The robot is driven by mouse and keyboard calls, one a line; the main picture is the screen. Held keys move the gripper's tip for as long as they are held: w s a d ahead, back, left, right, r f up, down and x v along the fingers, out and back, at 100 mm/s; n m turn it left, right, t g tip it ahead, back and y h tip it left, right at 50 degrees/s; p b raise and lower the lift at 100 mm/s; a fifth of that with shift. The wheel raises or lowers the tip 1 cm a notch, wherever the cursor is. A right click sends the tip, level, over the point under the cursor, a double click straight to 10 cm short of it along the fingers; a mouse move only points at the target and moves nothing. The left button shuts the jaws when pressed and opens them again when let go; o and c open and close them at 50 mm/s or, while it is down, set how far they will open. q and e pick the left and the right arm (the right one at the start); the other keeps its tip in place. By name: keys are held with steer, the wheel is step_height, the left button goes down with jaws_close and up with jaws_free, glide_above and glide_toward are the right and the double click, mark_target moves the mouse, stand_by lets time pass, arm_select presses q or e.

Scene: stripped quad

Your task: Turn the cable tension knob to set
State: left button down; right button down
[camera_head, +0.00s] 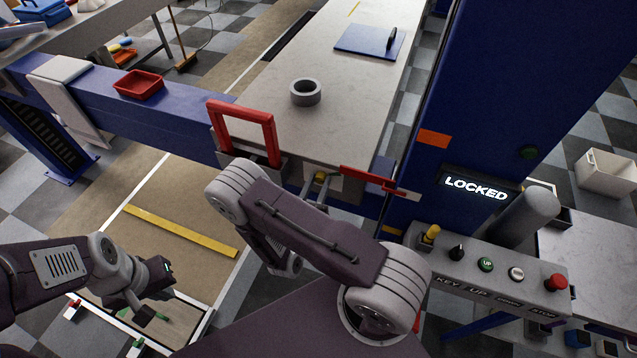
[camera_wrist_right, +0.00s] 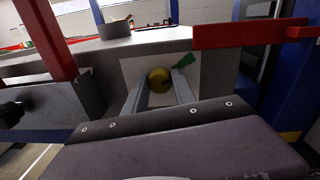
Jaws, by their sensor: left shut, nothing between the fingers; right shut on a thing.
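The brass-yellow knob (camera_wrist_right: 159,80) sits on a pale plate (camera_wrist_right: 205,82) on the front face of the lift beam. A green mark (camera_wrist_right: 184,61) lies at the knob's upper right. In the right wrist view, my right gripper (camera_wrist_right: 160,92) is shut on the knob, one finger on each side. In the head view the knob (camera_head: 320,177) shows small beyond my right arm, which hides most of that gripper. My left gripper (camera_head: 160,283) is shut and empty, low at the left, away from the knob. Its fingertips are hard to make out.
A red handle frame (camera_head: 243,118) stands left of the knob, and a red lever (camera_head: 368,178) is to its right. A grey ring (camera_head: 306,92) lies on the beam. The blue column has a LOCKED display (camera_head: 476,188) above a button panel (camera_head: 487,268).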

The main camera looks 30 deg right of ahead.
steer(key=shift+f+n, duration=0.1)
steer(key=shift+n, duration=0.9)
steer(key=c, duration=1)
jaws_free()
steer(key=shift+c, duration=0.2)
steer(key=v, duration=0.9)
steer(key=shift+p, duration=0.3)
steer(key=shift+w, duration=0.1)
